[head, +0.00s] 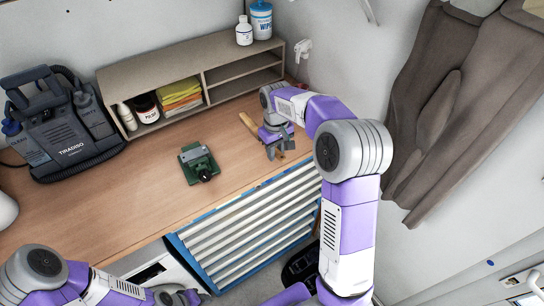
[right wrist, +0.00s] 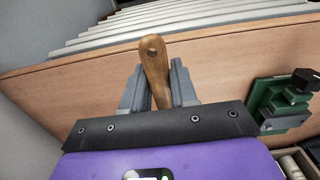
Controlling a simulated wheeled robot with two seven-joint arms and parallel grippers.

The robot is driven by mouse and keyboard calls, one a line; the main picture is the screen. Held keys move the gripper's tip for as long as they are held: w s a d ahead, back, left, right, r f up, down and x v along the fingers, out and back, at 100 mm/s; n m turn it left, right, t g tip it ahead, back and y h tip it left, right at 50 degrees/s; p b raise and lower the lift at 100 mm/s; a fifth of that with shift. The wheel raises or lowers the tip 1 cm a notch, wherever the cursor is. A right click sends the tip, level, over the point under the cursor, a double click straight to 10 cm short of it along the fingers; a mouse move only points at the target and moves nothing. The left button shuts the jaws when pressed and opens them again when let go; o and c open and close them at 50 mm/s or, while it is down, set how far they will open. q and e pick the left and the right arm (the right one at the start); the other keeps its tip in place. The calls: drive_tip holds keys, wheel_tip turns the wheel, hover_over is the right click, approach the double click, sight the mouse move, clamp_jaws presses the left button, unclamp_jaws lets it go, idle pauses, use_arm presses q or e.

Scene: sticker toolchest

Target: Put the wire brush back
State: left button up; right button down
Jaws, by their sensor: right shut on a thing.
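The wire brush shows as a wooden handle (head: 247,122) with a hole in its end, seen close up in the right wrist view (right wrist: 154,62). My right gripper (head: 277,148) is shut on this handle over the wooden worktop, near its front edge; the fingers also show in the right wrist view (right wrist: 157,88). The bristles cannot be made out. I cannot tell whether the brush touches the worktop. My left gripper (head: 182,297) is low at the bottom of the head view, away from the brush, and its jaws are unclear.
A blue-framed chest with several pale drawer fronts (head: 250,228) is below the worktop (head: 95,205). A green vise-like tool (head: 197,163) sits left of my right gripper. A shelf unit (head: 221,73) with bottles and cloths stands behind. A dark machine (head: 66,137) is at left.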

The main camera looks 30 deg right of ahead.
sight(275, 168)
wheel_tip(275, 168, down, 5)
drive_tip(key=shift+r, duration=0.1)
idle(0.3)
drive_tip(key=c, duration=0.9)
unclamp_jaws()
drive_tip(key=shift+r, duration=0.1)
wheel_tip(275, 168, up, 12)
drive_tip(key=shift+w+f+p, duration=0.1)
drive_tip(key=shift+p, duration=0.3)
